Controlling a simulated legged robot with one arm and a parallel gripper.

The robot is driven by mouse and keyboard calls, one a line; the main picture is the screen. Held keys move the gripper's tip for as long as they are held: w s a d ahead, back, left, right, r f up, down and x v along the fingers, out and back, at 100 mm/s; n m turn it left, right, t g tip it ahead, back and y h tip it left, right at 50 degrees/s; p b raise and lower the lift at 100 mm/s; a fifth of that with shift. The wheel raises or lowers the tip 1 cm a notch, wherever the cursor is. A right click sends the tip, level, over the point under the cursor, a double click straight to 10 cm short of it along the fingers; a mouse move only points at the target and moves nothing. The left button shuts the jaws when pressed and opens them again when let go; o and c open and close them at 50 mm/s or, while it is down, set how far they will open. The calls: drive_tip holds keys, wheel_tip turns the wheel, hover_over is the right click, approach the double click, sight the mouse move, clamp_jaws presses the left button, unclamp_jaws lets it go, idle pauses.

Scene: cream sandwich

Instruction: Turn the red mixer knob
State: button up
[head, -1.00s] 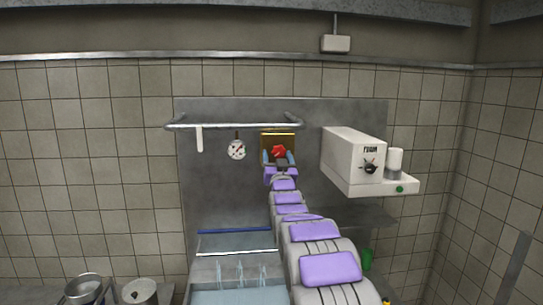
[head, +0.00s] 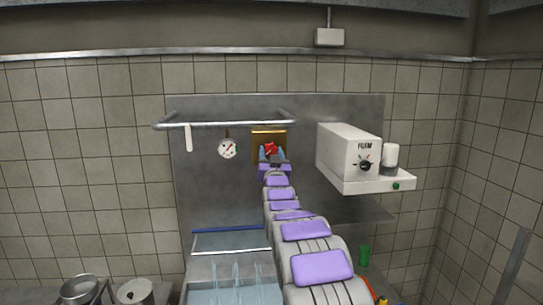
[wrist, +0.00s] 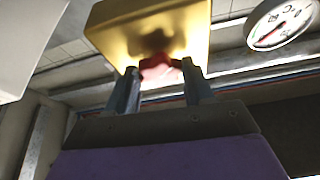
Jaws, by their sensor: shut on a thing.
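The red mixer knob (head: 270,149) sits on a gold-coloured plate (head: 268,133) on the grey back panel. In the wrist view the knob (wrist: 158,69) shows between my two fingers, in front of the gold plate (wrist: 165,22). My gripper (wrist: 159,75) is shut on the knob, with one finger on each side. In the head view my gripper (head: 273,156) is at the end of my outstretched arm, which covers the area below the plate. The knob's lower part is partly hidden by the gripper.
A round dial gauge (head: 227,148) hangs left of the plate. A rail (head: 225,124) runs above. A white FOAM machine (head: 348,150) juts out at the right. A glass-like basin (head: 232,268) and metal pots (head: 80,290) are lower left.

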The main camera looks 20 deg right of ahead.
drive_tip(key=shift+f, duration=0.15)
drive_tip(key=shift+c, duration=0.9)
drive_tip(key=shift+m, duration=0.3)
drive_tip(key=m, duration=0.1)
drive_tip(key=m+g+h+b, duration=0.1)
drive_tip(key=m, duration=0.1)
drive_tip(key=shift+w+a+f+m+h, duration=0.1)
drive_tip(key=shift+w+a+m+h, duration=0.1)
drive_tip(key=shift+m+h, duration=0.1)
drive_tip(key=m+g+h+p, duration=0.1)
drive_tip(key=m, duration=0.1)
drive_tip(key=m+h, duration=0.1)
drive_tip(key=m, duration=0.2)
drive_tip(key=shift+a+m+g+p, duration=0.1)
drive_tip(key=shift+m+g+p, duration=0.2)
drive_tip(key=shift+g+p, duration=0.1)
drive_tip(key=shift+m+g+h+p, duration=0.5)
drive_tip(key=shift+m+g+p, duration=0.35)
drive_tip(key=shift+m, duration=0.95)
drive_tip(key=o, duration=1)
drive_tip(key=shift+o, duration=0.2)
drive_tip(key=shift+s+r, duration=0.1)
drive_tip(key=shift+r, duration=0.15)
